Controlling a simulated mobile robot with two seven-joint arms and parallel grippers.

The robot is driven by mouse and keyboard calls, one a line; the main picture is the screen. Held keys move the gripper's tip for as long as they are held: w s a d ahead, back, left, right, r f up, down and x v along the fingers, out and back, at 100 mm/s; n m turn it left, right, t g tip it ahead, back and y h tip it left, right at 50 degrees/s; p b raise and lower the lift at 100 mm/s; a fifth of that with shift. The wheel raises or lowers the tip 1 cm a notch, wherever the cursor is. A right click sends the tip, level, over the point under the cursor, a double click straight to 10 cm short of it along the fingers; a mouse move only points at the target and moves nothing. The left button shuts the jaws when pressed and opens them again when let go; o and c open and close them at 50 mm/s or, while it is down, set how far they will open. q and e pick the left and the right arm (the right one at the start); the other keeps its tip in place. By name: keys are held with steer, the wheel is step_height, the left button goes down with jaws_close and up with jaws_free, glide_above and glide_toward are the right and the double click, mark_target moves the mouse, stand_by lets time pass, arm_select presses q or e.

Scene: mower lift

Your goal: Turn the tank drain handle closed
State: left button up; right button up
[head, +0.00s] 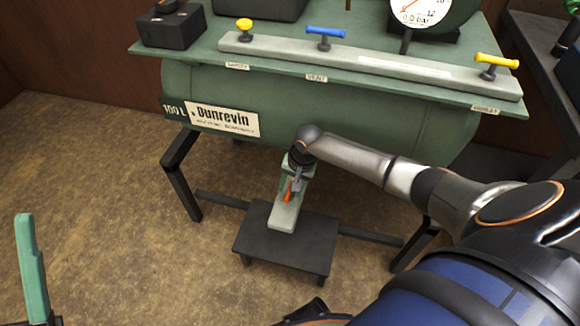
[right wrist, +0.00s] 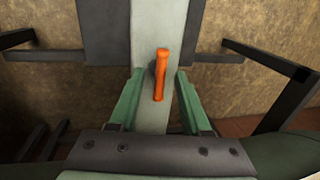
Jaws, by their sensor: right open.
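The orange drain handle (head: 289,190) sits on a pale upright plate (head: 284,215) below the green tank (head: 330,110). In the right wrist view the handle (right wrist: 161,75) runs nearly along the length of the plate, leaning slightly. My right gripper (head: 297,178) is at the plate, close to the handle. In the right wrist view its two green fingers (right wrist: 160,85) are open, one on each side of the handle, with a gap to both. Whether the fingertips reach the handle's depth is unclear. A green finger of my left gripper (head: 32,268) shows at the lower left, far from the handle; its opening cannot be seen.
A low black platform (head: 290,250) stands under the plate, with black bars to both sides. Black tank legs (head: 183,185) flank it. Above, a pale rail (head: 370,62) carries yellow and blue handles, near a gauge (head: 415,12). Floor at left is clear.

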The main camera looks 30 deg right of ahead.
steer(key=shift+w+a+f, duration=0.1)
steer(key=shift+w+f, duration=0.05)
steer(key=shift+f, duration=0.45)
jaws_close()
